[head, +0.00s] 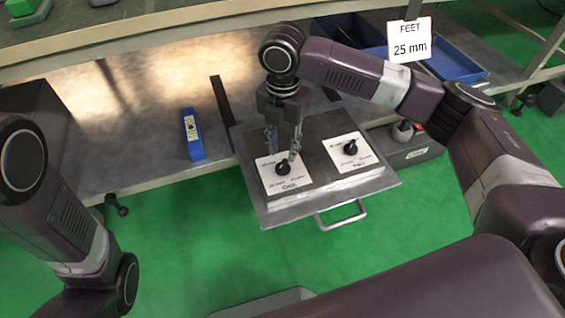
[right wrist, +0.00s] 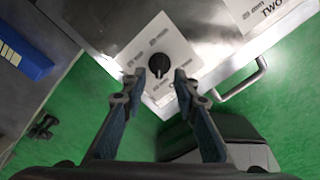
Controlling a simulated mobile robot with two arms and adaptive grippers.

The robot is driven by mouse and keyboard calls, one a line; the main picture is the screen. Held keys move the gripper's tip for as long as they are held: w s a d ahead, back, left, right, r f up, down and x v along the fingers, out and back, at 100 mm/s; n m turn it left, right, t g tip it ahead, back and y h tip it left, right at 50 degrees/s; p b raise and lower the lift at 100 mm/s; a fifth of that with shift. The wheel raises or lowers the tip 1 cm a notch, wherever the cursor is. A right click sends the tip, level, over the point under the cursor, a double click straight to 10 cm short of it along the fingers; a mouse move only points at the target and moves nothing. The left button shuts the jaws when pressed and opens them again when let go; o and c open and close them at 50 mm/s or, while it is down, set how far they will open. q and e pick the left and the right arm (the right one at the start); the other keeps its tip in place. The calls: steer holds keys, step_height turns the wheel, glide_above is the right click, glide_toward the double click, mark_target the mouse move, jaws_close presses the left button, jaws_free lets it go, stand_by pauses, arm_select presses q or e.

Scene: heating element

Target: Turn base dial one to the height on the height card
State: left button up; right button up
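The height card (head: 410,48) hangs at the upper right in the head view and reads "FEET 25 mm". Base dial one is a black knob (head: 283,168) on a white plate marked ONE (head: 299,181), on the left of a grey metal panel. The knob also shows in the right wrist view (right wrist: 159,64). My right gripper (head: 283,153) points down at the knob. In the right wrist view its fingers (right wrist: 162,80) are apart, with the knob showing between and beyond the tips. I cannot tell whether they touch it. My left gripper is out of view.
A second black knob (head: 350,147) sits on a plate to the right. The metal panel (head: 330,192) has a front handle (head: 342,220). A blue object (head: 194,135) lies on the bench to the left. Blue bins (head: 455,68) are behind my right arm.

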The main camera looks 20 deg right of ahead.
mark_target(283, 163)
step_height(283, 163, down, 5)
steer(key=b, duration=0.2)
steer(key=shift+b, duration=0.4)
steer(key=shift+r, duration=0.1)
steer(key=shift+c, duration=0.3)
jaws_close()
